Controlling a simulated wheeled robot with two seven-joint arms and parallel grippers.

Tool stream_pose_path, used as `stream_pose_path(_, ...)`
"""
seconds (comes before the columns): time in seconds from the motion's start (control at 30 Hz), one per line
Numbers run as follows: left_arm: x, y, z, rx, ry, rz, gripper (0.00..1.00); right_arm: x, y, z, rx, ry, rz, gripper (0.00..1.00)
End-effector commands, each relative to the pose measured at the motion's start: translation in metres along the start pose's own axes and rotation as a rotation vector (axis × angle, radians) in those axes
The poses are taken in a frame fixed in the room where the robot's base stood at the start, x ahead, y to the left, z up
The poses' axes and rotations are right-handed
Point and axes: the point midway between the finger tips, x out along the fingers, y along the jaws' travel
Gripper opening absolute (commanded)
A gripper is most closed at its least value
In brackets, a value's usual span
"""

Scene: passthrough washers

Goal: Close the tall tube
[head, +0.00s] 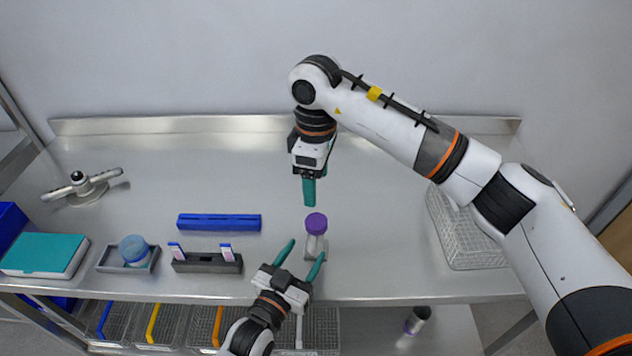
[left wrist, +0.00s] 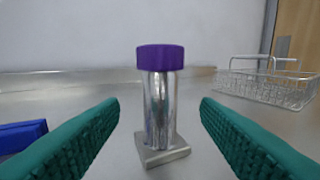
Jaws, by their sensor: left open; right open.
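The tall tube (head: 314,245) is clear with a purple cap (head: 316,223) on top. It stands upright in a small metal base (left wrist: 164,153) on the steel bench. In the left wrist view the tube (left wrist: 160,108) and its cap (left wrist: 160,57) sit centred between my fingers; I cannot tell how tightly the cap sits. My left gripper (head: 302,259) is open, with its green fingers short of the tube and not touching it. My right gripper (head: 309,192) points down above and behind the cap, apart from it; its fingers overlap in the head view.
A wire basket (head: 462,240) stands to the right.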

Motion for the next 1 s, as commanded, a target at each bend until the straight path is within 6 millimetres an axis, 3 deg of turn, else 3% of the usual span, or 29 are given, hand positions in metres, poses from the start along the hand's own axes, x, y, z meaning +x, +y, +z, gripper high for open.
stream_pose_path(0.1,-0.025,0.000,-0.003,0.000,0.002,0.000,0.57,0.005,0.000,0.000,0.000,0.000,0.000,0.68)
stream_pose_path(0.3,-0.049,0.000,-0.001,0.000,0.000,0.001,0.57,0.009,0.000,0.000,0.000,0.000,0.000,0.68)
stream_pose_path(1.0,-0.054,0.000,0.000,0.000,0.000,0.000,0.57,0.009,0.000,0.000,0.000,0.000,0.000,0.68)
